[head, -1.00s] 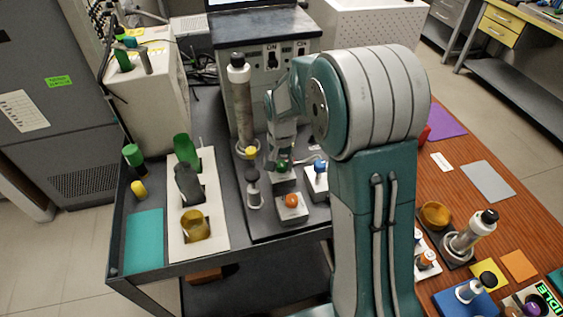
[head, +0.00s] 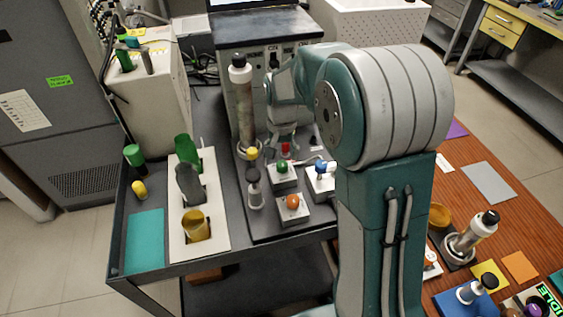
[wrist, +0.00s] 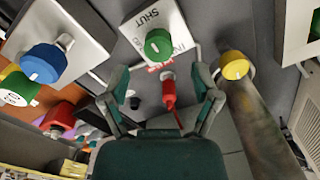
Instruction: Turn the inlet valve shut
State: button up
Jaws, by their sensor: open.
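A green knob (head: 282,167) sits on a small white block on the dark cart top. In the wrist view the green knob (wrist: 158,44) stands on a white plate (wrist: 153,18) marked "SHUT" and what looks like "IN", partly hidden by the knob. My gripper (wrist: 162,84) is open, its fingers apart and short of the green knob. A red-handled part (wrist: 169,90) shows between the fingers; I cannot tell whether it touches them. In the head view my gripper (head: 282,139) is just behind the green knob, partly hidden by my arm.
A blue knob (head: 320,166), an orange knob (head: 293,202) and a yellow knob (head: 251,153) stand close by. A tall metal cylinder (head: 242,105) rises at left, and a grey control box (head: 268,55) stands behind. A white rack (head: 217,235) is left.

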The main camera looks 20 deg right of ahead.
aim_at(281, 164)
notch_tip(281, 164, up, 7)
dwell(0.3)
jog(key=shift+a, duration=0.1)
jog(key=s+r+n+t, duration=0.2)
jog(key=s+r, duration=0.1)
jog(key=s, duration=0.9)
jog(key=s+r+n+t, duration=0.3)
jog(key=s+r, duration=0.1)
jog(key=s, duration=0.8)
jog(key=shift+n+t, duration=0.3)
